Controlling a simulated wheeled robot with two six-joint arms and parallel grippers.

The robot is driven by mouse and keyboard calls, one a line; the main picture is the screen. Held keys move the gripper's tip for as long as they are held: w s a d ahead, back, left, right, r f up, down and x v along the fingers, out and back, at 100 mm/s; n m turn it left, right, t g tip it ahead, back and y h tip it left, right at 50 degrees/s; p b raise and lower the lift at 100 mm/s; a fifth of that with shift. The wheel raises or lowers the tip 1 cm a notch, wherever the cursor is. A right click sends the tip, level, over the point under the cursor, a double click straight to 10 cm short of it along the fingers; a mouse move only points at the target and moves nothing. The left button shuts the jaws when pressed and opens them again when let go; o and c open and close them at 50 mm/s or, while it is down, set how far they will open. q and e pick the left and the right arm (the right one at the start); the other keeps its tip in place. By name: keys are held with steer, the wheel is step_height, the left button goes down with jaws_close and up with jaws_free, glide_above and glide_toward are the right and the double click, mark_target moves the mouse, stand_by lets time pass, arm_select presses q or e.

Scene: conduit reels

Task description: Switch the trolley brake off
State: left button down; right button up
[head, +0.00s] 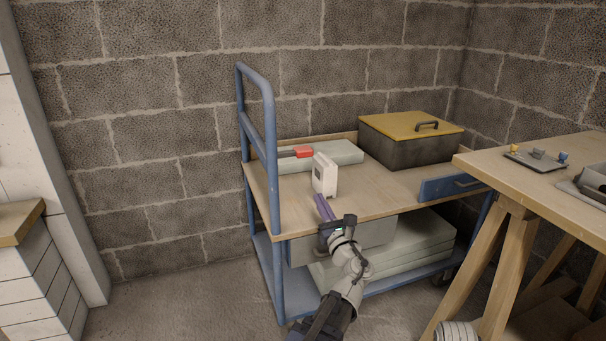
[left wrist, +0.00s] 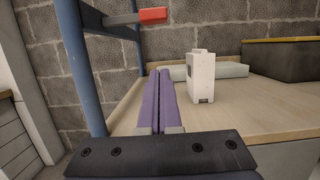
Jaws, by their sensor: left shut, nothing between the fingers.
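The blue trolley (head: 276,205) stands against the block wall, with its tall push handle at the left end. A dark lever with a red grip (head: 303,152), which looks like the brake lever, sticks out to the right from beside the handle posts; the red grip also shows in the left wrist view (left wrist: 153,16). My left gripper (head: 321,203) is over the trolley's front edge, short of the lever and lower in the picture. Its purple fingers (left wrist: 159,90) are shut and empty, pointing toward the wall. My right gripper is not in view.
A white upright box (head: 324,176) stands on the trolley top just beyond my fingers. Behind it lies a pale flat slab (head: 345,156). A yellow-lidded dark box (head: 405,150) stands further right.

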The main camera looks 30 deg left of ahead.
mark_target(291, 153)
arm_select(q)
steer(key=shift+a, duration=0.1)
steer(key=w+a+r+p, duration=0.6)
steer(key=a, duration=0.1)
steer(key=shift+w+r, duration=0.15)
steer(key=shift+r, duration=0.05)
stand_by(0.4)
steer(key=shift+r+p, duration=0.1)
steer(key=shift+p, duration=0.25)
steer(key=shift+w+r+n, duration=0.1)
steer(key=shift+r+n, duration=0.15)
steer(key=shift+n, duration=0.15)
